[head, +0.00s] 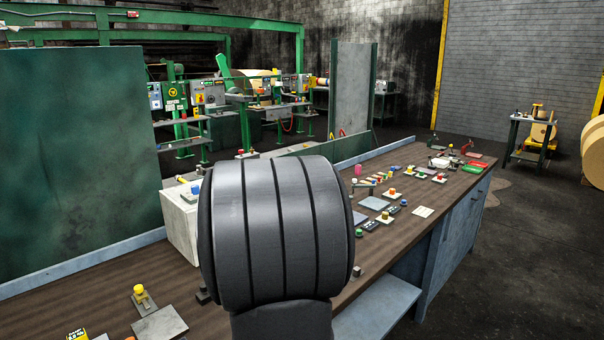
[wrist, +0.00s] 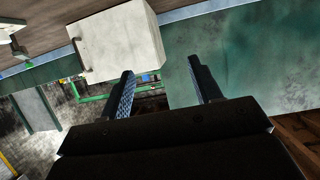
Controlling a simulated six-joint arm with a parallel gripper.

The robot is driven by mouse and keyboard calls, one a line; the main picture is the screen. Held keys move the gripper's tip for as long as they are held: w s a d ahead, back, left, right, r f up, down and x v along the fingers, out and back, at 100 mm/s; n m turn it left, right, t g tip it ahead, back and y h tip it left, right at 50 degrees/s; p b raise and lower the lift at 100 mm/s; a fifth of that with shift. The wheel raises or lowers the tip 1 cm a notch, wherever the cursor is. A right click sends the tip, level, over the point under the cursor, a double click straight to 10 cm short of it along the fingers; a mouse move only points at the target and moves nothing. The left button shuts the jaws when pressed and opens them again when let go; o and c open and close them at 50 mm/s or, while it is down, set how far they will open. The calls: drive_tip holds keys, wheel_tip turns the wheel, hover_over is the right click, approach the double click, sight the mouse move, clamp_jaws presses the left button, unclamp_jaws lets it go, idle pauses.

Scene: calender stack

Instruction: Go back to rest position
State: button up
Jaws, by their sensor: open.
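My gripper (wrist: 164,90) shows in the wrist view with its two dark fingers spread apart. Nothing is between the fingers. The wrist picture is turned over, with the bench top at the upper edge. A pale box (wrist: 118,42) stands beyond the left finger, and I cannot tell how far it is from the finger. In the head view, a large dark rounded part of my arm fills the middle and hides the gripper. The same pale box (head: 181,225) shows partly behind my arm on the brown bench (head: 90,290).
A green panel (head: 80,160) stands along the bench's back left. The floor (head: 520,270) at right is clear.

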drive_tip(key=s+d+f, duration=0.1)
drive_tip(key=d, duration=0.4)
drive_tip(key=shift+s+d+f, duration=0.2)
drive_tip(key=shift+d, duration=0.15)
drive_tip(key=o, duration=0.9)
drive_tip(key=w+a+r+m+h, duration=0.2)
drive_tip(key=w+m+h, duration=0.2)
drive_tip(key=w+m, duration=0.15)
drive_tip(key=w+a+r+m+h, duration=0.2)
drive_tip(key=w+m+h, duration=0.3)
drive_tip(key=m, duration=0.2)
drive_tip(key=s+a+r+m+g+y, duration=0.1)
drive_tip(key=s+a+r+m+g, duration=0.2)
drive_tip(key=s+a+g, duration=0.5)
drive_tip(key=s+a+r+m+g, duration=0.2)
drive_tip(key=s+a+r+g, duration=0.15)
drive_tip(key=s+a, duration=0.8)
drive_tip(key=f, duration=0.3)
drive_tip(key=s+f, duration=0.1)
drive_tip(key=f, duration=0.5)
drive_tip(key=shift+s+a+f, duration=0.2)
drive_tip(key=shift+s+a, duration=0.15)
drive_tip(key=shift+s, duration=0.05)
